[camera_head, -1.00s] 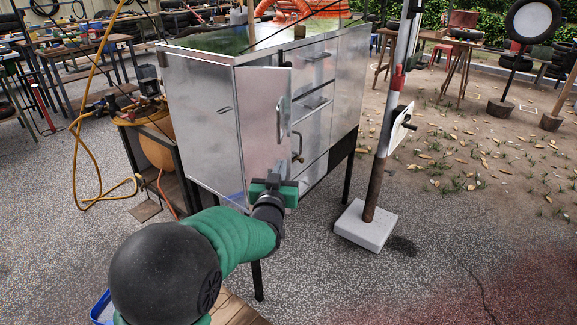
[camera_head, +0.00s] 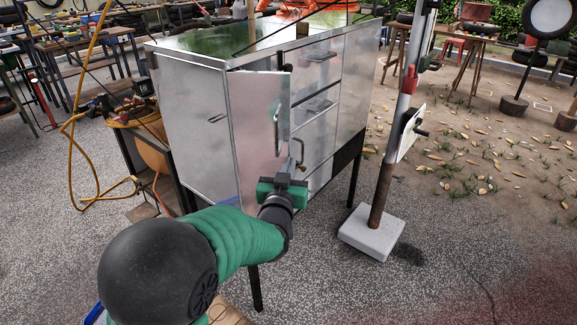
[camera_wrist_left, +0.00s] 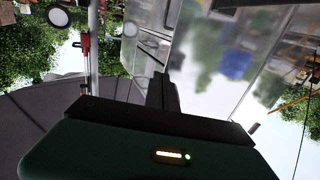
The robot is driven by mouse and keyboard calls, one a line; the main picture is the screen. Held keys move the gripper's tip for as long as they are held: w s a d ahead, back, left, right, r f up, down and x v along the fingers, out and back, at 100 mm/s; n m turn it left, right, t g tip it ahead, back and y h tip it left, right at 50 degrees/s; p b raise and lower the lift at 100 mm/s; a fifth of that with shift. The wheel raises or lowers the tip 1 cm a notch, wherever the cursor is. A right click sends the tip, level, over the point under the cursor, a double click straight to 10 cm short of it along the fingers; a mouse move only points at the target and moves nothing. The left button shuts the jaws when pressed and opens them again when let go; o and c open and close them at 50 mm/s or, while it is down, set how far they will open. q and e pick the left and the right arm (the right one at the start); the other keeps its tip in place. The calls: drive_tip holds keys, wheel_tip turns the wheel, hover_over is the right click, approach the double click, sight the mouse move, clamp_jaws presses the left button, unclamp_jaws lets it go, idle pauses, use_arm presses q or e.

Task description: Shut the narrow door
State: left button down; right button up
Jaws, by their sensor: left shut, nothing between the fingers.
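The narrow door (camera_head: 257,130) is a shiny metal panel on the front of the metal cabinet (camera_head: 192,115). It stands ajar, its free edge with a bar handle (camera_head: 278,126) swung out from the cabinet front. My left gripper (camera_head: 296,160) is shut and empty, near the lower part of that free edge. I cannot tell whether it touches the door. In the left wrist view, the shut fingers (camera_wrist_left: 162,92) point ahead, with the reflective door panel (camera_wrist_left: 215,65) just to their right. My right gripper is not in view.
Drawers (camera_head: 316,105) with bar handles sit right of the door. A post on a pale block base (camera_head: 371,233) stands close on the right. A yellow hose (camera_head: 72,165) and an orange tank (camera_head: 152,152) are at the left. Paved floor is open in front.

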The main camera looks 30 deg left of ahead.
use_arm(q)
drive_tip(key=w+a+n+g+y+p, duration=0.4)
drive_tip(key=w+a+y+p, duration=0.2)
drive_tip(key=w+a+p, duration=0.2)
drive_tip(key=shift+w+a+f+n+p, duration=0.15)
drive_tip(key=shift+w+a+n+p, duration=0.35)
drive_tip(key=shift+w, duration=0.85)
drive_tip(key=shift+a, duration=0.1)
